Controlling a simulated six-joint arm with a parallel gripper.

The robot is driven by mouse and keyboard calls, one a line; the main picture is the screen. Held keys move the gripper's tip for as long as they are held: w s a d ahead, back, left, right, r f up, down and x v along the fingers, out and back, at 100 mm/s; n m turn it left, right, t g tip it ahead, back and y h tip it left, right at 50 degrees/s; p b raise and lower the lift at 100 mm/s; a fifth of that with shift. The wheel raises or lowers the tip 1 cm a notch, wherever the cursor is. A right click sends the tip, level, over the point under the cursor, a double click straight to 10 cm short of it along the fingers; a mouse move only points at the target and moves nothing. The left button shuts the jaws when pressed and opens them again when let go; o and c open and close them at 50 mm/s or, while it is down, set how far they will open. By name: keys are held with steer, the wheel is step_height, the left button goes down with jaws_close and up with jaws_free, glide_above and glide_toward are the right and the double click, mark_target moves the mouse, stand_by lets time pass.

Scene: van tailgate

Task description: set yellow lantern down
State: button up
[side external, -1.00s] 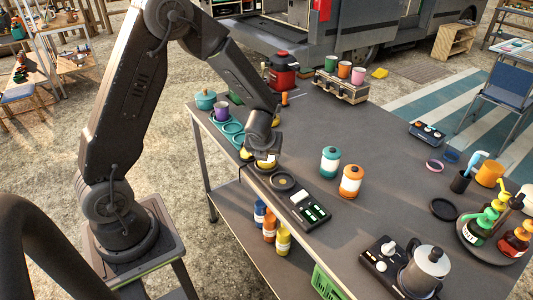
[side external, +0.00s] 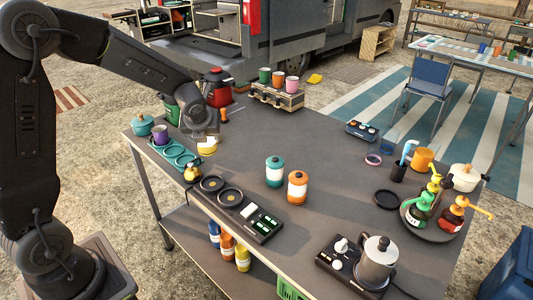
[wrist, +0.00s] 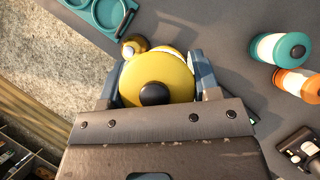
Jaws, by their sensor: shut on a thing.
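The yellow lantern (side external: 207,149) is under my gripper (side external: 205,137), with its lower part showing in the side view. In the wrist view the lantern (wrist: 165,72) shows its round yellow top with a black knob, and a pale band shows at its far edge. My gripper's fingers (wrist: 157,82) are shut on it from both sides.
A teal tray (side external: 176,155) with a purple cup (side external: 160,134) and a small brass item (side external: 192,173) lie left and in front. Teal (side external: 275,172) and orange (side external: 297,187) lanterns stand to the right. A red canister (side external: 217,90) stands behind. Mid-table beyond the lanterns is clear.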

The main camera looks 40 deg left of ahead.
steer(key=w+a, duration=0.5)
steer(key=a, duration=0.7)
steer(key=w+d+f, duration=0.4)
steer(key=w+f, duration=0.1)
steer(key=w+d+f, duration=0.3)
steer(key=shift+w+d+f, duration=0.1)
steer(key=shift+w+f, duration=0.1)
steer(key=shift+w, duration=0.05)
steer(key=shift+f, duration=1.75)
steer(key=o, duration=1)
steer(key=shift+f, duration=0.15)
